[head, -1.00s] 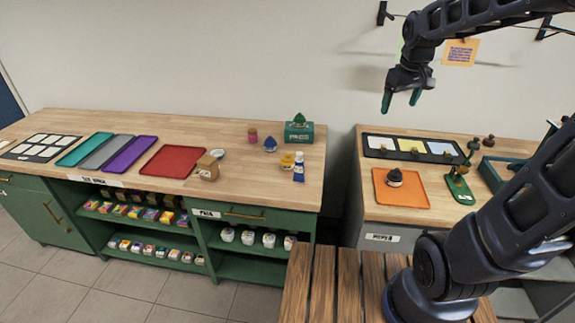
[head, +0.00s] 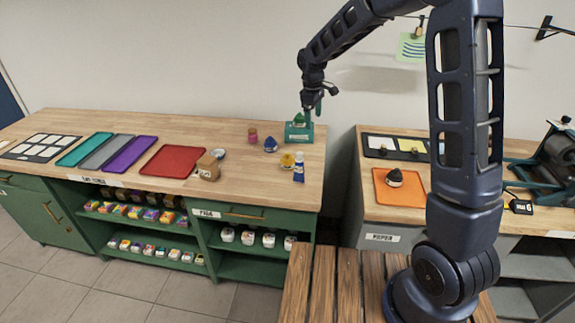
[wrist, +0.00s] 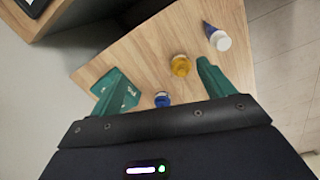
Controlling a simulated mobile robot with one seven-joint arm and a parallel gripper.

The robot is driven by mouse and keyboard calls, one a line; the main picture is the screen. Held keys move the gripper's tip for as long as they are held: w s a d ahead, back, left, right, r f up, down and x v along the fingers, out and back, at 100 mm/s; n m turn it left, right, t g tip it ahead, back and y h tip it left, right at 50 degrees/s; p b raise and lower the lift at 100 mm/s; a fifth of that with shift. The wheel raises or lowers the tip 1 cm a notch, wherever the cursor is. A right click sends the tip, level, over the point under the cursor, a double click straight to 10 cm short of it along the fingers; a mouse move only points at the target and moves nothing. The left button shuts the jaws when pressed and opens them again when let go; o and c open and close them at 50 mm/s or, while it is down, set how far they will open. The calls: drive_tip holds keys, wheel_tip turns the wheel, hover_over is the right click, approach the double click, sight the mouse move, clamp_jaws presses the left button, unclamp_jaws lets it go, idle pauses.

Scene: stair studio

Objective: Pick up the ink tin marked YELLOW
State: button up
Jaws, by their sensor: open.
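A small yellow tin (head: 287,161) stands on the wooden counter of the green cabinet, near its right end; its marking is too small to read. It also shows in the wrist view (wrist: 180,66), ahead of and between my fingers. My gripper (head: 312,112) is open and empty, above the back right of the counter, higher than the tin and behind it. In the wrist view my gripper (wrist: 158,82) has its teal fingers apart, with only counter and objects beyond. The left finger overlaps a green box there.
A blue item (head: 270,145), a pink jar (head: 252,136) and the green box (head: 299,133) are close by. A brown block (head: 207,168) and red tray (head: 172,162) lie left. Bare counter surrounds the tin's front.

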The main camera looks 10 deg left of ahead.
sight(287, 154)
drive_tip(key=a+f+n, duration=0.1)
drive_tip(key=a+f, duration=0.2)
drive_tip(key=a+f+n, duration=0.1)
drive_tip(key=a+f, duration=0.3)
drive_tip(key=a+f+n, duration=0.1)
drive_tip(key=a+f, duration=0.2)
drive_tip(key=a, duration=0.1)
drive_tip(key=shift+w+a+f+g+h, duration=0.2)
drive_tip(key=shift+w+f+g+h, duration=0.05)
drive_tip(key=shift+w+g+h, duration=0.05)
drive_tip(key=f, duration=0.3)
drive_tip(key=d+f, duration=0.1)
drive_tip(key=f, duration=0.6)
drive_tip(key=shift+s+d+f, duration=0.1)
drive_tip(key=shift+d+f, duration=0.2)
drive_tip(key=shift+d, duration=0.05)
drive_tip(key=c, duration=1.3)
drive_tip(key=shift+r, duration=0.15)
